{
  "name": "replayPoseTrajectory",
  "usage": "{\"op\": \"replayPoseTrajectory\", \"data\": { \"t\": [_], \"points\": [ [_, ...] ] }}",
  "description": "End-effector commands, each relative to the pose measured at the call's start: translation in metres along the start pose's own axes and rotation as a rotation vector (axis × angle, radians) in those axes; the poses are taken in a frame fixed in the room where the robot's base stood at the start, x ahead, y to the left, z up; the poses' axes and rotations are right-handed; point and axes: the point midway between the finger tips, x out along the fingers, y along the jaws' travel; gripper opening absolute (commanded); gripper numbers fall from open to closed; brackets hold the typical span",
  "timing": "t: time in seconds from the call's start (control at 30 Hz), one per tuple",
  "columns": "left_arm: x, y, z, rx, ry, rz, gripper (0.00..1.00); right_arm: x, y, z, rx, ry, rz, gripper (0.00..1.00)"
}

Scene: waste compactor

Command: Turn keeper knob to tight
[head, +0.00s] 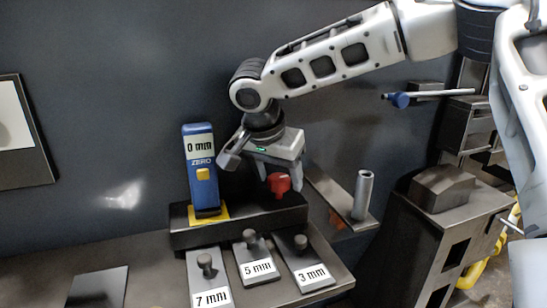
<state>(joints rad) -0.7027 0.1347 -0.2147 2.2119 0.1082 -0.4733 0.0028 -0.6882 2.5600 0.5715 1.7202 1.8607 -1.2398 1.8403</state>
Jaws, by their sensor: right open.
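A red knob (279,184), which I take for the keeper knob, sits at the right part of a dark raised block on the bench. My right gripper (278,176) comes down over it from above, with its fingers open at the knob. I cannot tell whether the fingers touch it. Part of the knob is hidden by the gripper. Any tight or loose marking is not visible. My left gripper is not in view.
A blue gauge reading 0 mm (202,170) stands left of the knob. Plates marked 7 mm (209,281), 5 mm (254,253) and 3 mm (302,256) lie in front. A grey upright cylinder (363,194) stands right. A dark cabinet (405,235) is farther right.

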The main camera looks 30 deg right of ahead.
Motion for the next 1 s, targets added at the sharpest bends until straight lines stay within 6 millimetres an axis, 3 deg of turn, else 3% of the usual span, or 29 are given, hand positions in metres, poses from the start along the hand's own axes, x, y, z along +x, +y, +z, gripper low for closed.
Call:
{"op": "replayPoseTrajectory", "data": {
  "t": [0.17, 0.6, 0.8, 1.0],
  "points": [
    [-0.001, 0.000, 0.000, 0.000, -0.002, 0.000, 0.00, -0.026, -0.001, -0.001, 0.001, 0.002, -0.005, 0.61],
    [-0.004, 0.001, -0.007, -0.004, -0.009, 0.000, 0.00, -0.128, -0.001, -0.001, 0.000, -0.001, -0.003, 0.61],
    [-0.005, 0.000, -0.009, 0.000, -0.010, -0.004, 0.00, -0.152, 0.000, 0.000, 0.000, -0.001, -0.001, 0.61],
    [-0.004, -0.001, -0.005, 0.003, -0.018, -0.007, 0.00, -0.157, 0.000, 0.000, 0.000, -0.001, 0.000, 0.61]
  ]
}}
